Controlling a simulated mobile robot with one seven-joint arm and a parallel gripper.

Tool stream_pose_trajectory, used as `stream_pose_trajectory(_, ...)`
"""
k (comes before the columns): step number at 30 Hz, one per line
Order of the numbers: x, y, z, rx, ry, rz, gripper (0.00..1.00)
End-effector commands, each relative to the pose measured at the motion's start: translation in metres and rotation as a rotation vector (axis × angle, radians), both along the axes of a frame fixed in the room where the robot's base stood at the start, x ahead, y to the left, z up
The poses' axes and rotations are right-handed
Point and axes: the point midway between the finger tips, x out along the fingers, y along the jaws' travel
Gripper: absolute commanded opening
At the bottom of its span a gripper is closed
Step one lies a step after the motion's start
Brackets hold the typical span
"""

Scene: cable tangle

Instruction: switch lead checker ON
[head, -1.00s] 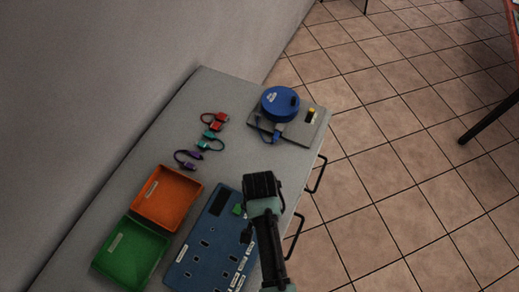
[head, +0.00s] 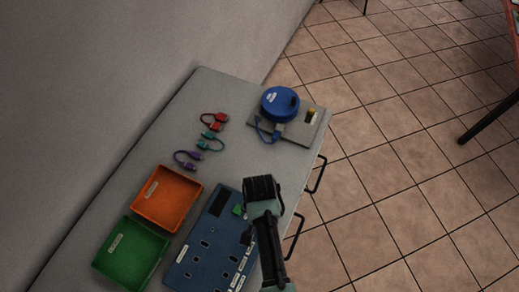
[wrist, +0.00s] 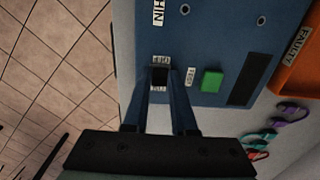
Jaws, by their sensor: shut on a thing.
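The lead checker (head: 210,250) is a blue panel with sockets and white labels at the front of the bench; its other end shows in the wrist view (wrist: 215,35). There, a small dark switch (wrist: 159,76) with a label above and below sits between my fingertips. My gripper (wrist: 161,80) is shut on this switch, one finger on each side. Which way the switch is set I cannot tell. A green button (wrist: 211,80) beside a TEST label and a dark display (wrist: 243,80) are to its right. In the head view my gripper (head: 262,190) hides the switch.
An orange tray (head: 168,198) and a green tray (head: 130,252) stand left of the checker. Small red (head: 214,120), teal (head: 211,142) and purple (head: 187,160) leads lie behind. A blue reel (head: 280,103) sits on a grey plate at the back right. Drawer handles project from the bench's right side.

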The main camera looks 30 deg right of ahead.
Motion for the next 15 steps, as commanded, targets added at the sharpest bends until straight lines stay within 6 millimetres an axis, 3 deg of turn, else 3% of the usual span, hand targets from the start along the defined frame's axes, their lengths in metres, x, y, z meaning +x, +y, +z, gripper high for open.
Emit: stream_pose_trajectory(15, 0.0062, -0.0087, -0.0030, 0.214, 0.171, -0.001, 0.00)
